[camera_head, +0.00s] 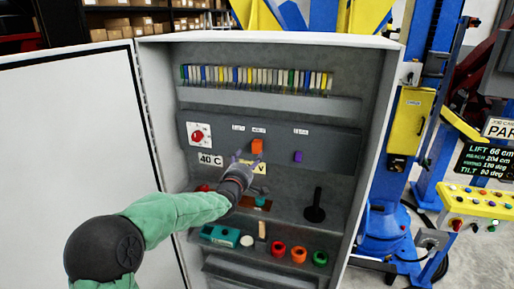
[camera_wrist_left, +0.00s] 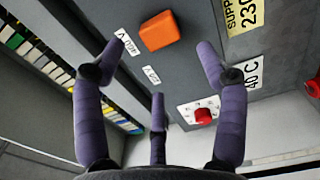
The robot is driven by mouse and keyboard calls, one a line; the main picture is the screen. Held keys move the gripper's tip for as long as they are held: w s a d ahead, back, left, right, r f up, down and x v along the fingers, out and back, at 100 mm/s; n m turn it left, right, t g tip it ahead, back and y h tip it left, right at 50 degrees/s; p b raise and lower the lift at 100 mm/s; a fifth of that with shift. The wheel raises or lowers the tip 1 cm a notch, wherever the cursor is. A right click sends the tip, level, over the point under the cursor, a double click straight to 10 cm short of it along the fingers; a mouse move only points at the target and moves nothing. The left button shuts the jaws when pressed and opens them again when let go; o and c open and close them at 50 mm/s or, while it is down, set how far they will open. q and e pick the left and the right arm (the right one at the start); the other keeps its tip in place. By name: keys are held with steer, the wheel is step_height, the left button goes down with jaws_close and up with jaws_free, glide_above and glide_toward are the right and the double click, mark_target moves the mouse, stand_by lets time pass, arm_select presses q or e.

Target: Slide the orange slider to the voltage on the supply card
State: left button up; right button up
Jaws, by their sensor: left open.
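The orange slider (camera_head: 257,146) sits on the grey panel inside the open cabinet. It shows as an orange block (camera_wrist_left: 160,30) in the left wrist view. The yellow supply card (camera_head: 260,168) is below it, partly hidden by my left gripper (camera_head: 241,160). In the left wrist view the supply card (camera_wrist_left: 246,14) reads "SUPPLY" and "230", cut off by the frame edge. A white label (camera_wrist_left: 128,43) beside the slider reads 400 V. My left gripper (camera_wrist_left: 163,62) is open, its fingers spread around the slider's area, with no visible grip on it. My right gripper is out of view.
A red rotary knob (camera_head: 197,136) and a "40 C" card (camera_head: 210,160) are left of the slider. A purple slider (camera_head: 298,157) is to the right. A black lever (camera_head: 315,207) and coloured rings (camera_head: 298,254) are lower down. The open cabinet door (camera_head: 70,130) stands left.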

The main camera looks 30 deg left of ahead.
mark_target(256, 149)
arm_select(q)
steer(key=p+x, duration=0.1)
steer(key=x, duration=0.7)
steer(key=shift+w+p, duration=0.25)
steer(key=shift+p, duration=0.1)
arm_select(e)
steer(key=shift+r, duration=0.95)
